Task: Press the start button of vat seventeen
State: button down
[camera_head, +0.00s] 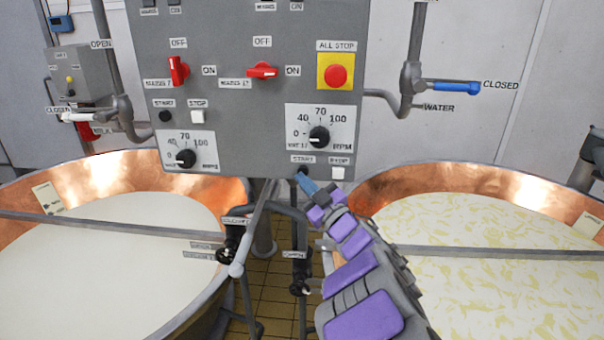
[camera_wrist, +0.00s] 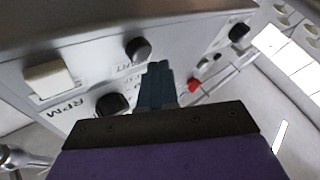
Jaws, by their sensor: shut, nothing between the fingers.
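The start button for vat seventeen is a round black button (camera_wrist: 138,49) on the grey control panel (camera_head: 230,110). It sits under the right-hand START label, left of a white stop button (camera_head: 338,173), which also shows in the wrist view (camera_wrist: 50,78). My gripper (camera_head: 305,181) is shut and empty, with its blue fingers just below the start button, partly covering it in the head view. In the wrist view the fingertips (camera_wrist: 157,70) point at the panel close beside the button. I cannot tell whether they touch it.
The vat 17 RPM knob (camera_head: 319,136) is just above the button. A red ALL STOP button (camera_head: 336,75) and red switch (camera_head: 262,71) are higher up. Copper vats stand left (camera_head: 215,190) and right (camera_head: 375,190). Pipes with black valves (camera_head: 300,287) hang below the panel.

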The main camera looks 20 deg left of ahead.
jog(key=shift+w, duration=0.1)
jog(key=shift+w+r, duration=0.1)
jog(key=shift+w, duration=0.15)
jog(key=shift+w+a+p, duration=0.15)
jog(key=shift+w+p, duration=0.25)
jog(key=shift+w, duration=0.05)
dwell(0.8)
dwell(0.3)
jog(key=shift+s+d, duration=0.2)
jog(key=shift+s, duration=0.7)
